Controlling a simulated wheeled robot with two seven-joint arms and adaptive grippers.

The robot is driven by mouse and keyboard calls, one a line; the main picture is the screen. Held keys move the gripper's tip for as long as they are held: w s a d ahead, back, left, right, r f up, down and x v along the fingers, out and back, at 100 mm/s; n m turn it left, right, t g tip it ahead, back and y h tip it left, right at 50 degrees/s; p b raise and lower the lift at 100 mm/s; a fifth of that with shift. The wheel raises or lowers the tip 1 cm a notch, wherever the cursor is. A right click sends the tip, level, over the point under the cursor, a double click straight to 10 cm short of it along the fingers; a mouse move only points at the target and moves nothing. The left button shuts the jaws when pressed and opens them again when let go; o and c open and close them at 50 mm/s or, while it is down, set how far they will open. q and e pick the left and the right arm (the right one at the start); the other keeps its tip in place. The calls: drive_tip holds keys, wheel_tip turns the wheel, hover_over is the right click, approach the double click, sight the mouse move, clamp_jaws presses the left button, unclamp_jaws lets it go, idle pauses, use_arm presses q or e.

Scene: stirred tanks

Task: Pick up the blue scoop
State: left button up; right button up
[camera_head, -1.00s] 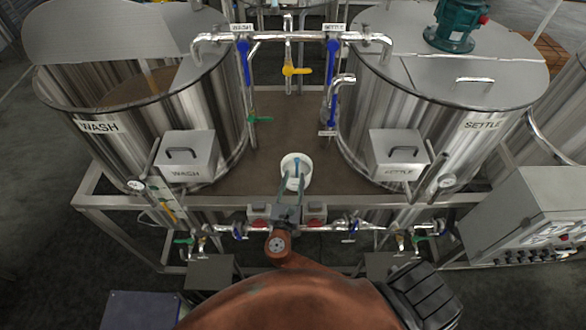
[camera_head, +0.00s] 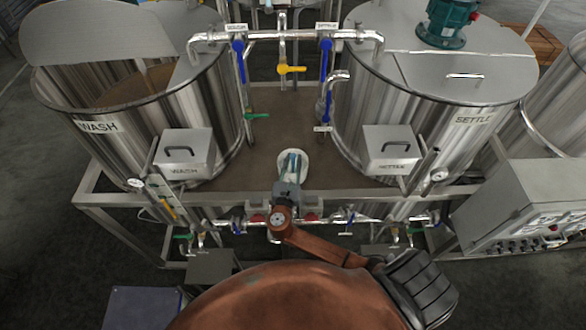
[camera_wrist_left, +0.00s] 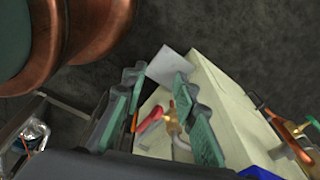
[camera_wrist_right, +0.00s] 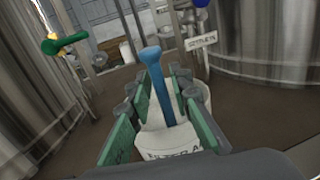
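The blue scoop (camera_wrist_right: 160,88) stands with its handle up in a white bucket (camera_wrist_right: 152,143), as the right wrist view shows. The bucket (camera_head: 306,166) is on the brown deck between the two tanks in the head view, partly covered by my gripper. My right gripper (camera_head: 291,165) reaches over the bucket. Its green-padded fingers (camera_wrist_right: 155,90) are apart, one on each side of the scoop handle, with gaps visible. My left gripper (camera_wrist_left: 158,85) is open in the left wrist view, away from the scoop. I cannot make it out in the head view.
The WASH tank (camera_head: 130,120) stands left and the SETTLE tank (camera_head: 430,110) right. Pipes with blue-handled valves run above the bucket. A frame rail with piping crosses in front of the deck. A control box (camera_head: 520,215) is at right. A cream box (camera_wrist_left: 225,105) lies below my left gripper.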

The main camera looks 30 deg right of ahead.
clamp_jaws()
